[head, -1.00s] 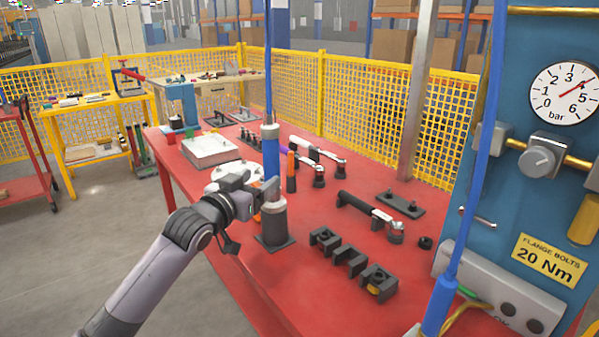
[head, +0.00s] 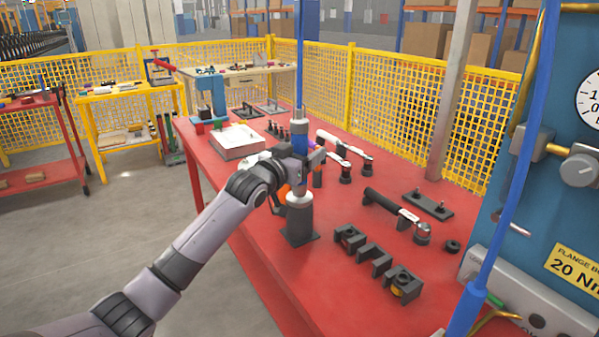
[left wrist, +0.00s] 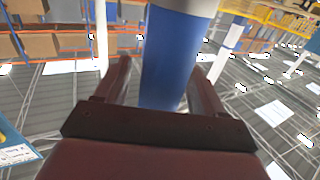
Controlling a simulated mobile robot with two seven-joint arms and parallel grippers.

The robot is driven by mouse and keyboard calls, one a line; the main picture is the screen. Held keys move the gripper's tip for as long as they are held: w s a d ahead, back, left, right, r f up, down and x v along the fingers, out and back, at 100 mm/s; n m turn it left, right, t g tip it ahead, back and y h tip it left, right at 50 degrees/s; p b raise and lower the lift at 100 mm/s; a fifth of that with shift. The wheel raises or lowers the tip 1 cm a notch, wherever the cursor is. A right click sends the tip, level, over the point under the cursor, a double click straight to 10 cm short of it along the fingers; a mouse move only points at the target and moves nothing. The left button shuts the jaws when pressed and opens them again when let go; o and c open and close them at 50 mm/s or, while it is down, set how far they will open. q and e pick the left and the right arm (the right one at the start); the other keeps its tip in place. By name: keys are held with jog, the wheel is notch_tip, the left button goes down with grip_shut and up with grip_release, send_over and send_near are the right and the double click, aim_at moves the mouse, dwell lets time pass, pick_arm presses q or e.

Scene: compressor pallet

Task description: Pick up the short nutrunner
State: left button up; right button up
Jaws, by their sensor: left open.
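A blue upright nutrunner (head: 300,129) with grey ends stands in a dark holder (head: 299,221) near the red table's left edge, a blue hose rising from its top. I take it for the short nutrunner. My left gripper (head: 312,159) is at the tool's body, above the holder, and hides part of it. In the left wrist view, the blue body (left wrist: 172,55) stands between the two spread fingers (left wrist: 160,85). The fingers look apart from it; whether one touches it I cannot tell. My right gripper is in neither view.
Wrench-like tools with dark handles (head: 383,202) lie right of the holder on the red table (head: 330,290). Black notched blocks (head: 375,262) stand in front of them. Another blue hose (head: 505,220) hangs before the blue gauge panel (head: 550,212) at the right.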

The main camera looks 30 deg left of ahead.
pick_arm(q)
jog(key=shift+w, duration=0.25)
grip_shut()
jog(key=shift+r, duration=0.25)
